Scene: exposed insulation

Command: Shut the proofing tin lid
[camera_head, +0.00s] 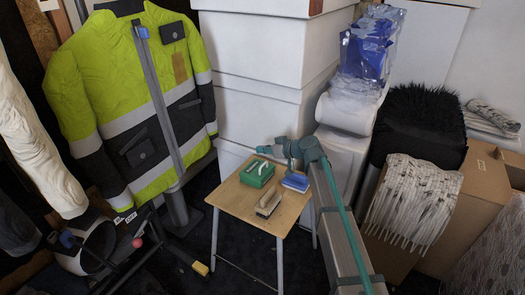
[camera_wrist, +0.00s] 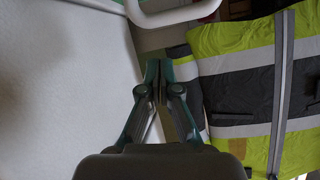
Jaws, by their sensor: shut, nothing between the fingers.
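A small green box-like item with a white handle (camera_head: 258,173) sits at the back left of a wooden stool top; it may be the proofing tin, but I cannot make out a separate lid or its angle. A white loop (camera_wrist: 180,14) at the top of the wrist view looks like a handle, cut off by the frame. My gripper (camera_head: 266,150) is above the back of the stool, close to the green item, pointing left in the head view. Its fingers (camera_wrist: 161,86) are together and empty. I cannot tell whether they touch anything.
A blue block (camera_head: 295,182) and a brush (camera_head: 268,203) share the stool top (camera_head: 240,198). White boxes (camera_head: 255,110) stand close behind. A yellow-green jacket (camera_head: 120,90) hangs left. Cardboard and a black furry item (camera_head: 415,120) crowd the right.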

